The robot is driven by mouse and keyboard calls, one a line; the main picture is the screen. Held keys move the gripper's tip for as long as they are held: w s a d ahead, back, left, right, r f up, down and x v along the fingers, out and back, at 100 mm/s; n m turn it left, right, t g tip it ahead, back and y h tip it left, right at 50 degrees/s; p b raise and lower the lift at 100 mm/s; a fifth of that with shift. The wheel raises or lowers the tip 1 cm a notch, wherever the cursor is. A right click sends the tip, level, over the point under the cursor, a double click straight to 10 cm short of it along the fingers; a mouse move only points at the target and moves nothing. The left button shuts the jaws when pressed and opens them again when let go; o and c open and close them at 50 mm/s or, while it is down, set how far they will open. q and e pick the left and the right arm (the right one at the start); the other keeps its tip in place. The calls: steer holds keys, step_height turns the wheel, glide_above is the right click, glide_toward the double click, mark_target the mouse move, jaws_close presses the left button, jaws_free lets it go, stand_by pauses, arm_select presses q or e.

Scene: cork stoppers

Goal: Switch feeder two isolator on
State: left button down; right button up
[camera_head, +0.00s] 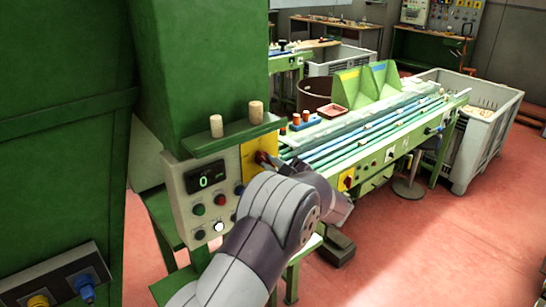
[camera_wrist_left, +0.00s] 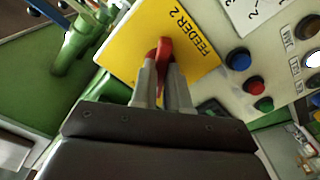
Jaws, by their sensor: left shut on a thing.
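The feeder two isolator is a red handle (camera_wrist_left: 164,52) on a yellow plate (camera_wrist_left: 187,22) marked "FEEDER 2" in the left wrist view. My left gripper (camera_wrist_left: 163,70) is shut on this red handle, one finger on each side. In the head view the yellow plate (camera_head: 252,157) is on the right of the control panel, and the red handle (camera_head: 262,157) shows in part behind my left arm. The lower part of the handle is hidden between the fingers in the wrist view. My right gripper is in neither view.
Left of the plate, the grey panel (camera_head: 184,187) has a display (camera_head: 206,180) reading 0 and several buttons. Two corks (camera_head: 256,112) stand on the green ledge above. A conveyor table (camera_head: 375,140) runs off to the right. A grey crate (camera_head: 484,150) stands beyond it.

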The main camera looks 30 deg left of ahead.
arm_select(q)
steer(key=m+p, duration=0.3)
steer(key=shift+r+m, duration=0.3)
steer(key=shift+f+m+p, duration=0.1)
steer(key=shift+m+p, duration=1.15)
steer(key=shift+m, duration=0.45)
steer(key=c, duration=1.1)
jaws_free()
steer(key=shift+f, duration=0.1)
steer(key=shift+s+d+f, duration=0.1)
steer(key=shift+d, duration=0.15)
steer(key=b+v, duration=0.5)
steer(key=v, duration=0.7)
steer(key=shift+s, duration=0.1)
